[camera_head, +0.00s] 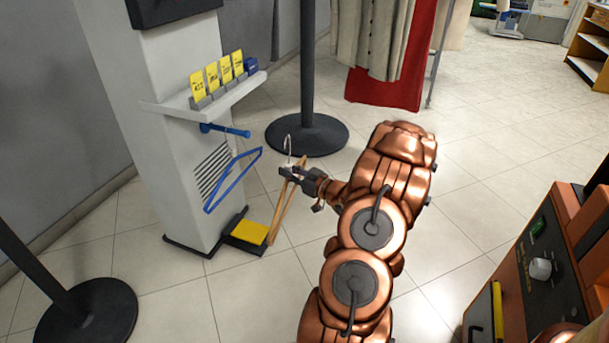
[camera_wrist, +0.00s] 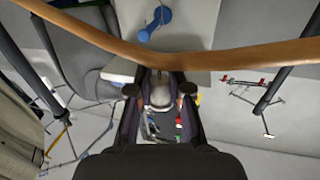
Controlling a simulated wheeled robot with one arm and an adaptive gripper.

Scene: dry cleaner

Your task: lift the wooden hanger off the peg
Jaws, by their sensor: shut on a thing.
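My gripper (camera_head: 293,175) is shut on the wooden hanger (camera_head: 281,212), near its top below the metal hook. In the wrist view the wooden hanger (camera_wrist: 225,59) spans the picture across the gripper (camera_wrist: 160,88). The hanger is held to the right of the blue peg (camera_head: 226,130) and apart from it. The peg also shows in the wrist view (camera_wrist: 155,22). A blue hanger (camera_head: 236,181) hangs from the peg on the white pillar.
A white shelf (camera_head: 222,92) with yellow cards sits above the peg. A yellow-topped box (camera_head: 249,232) is at the pillar's foot. Black post bases (camera_head: 306,135) stand on the floor, one behind my gripper. An orange machine (camera_head: 545,262) is at the right.

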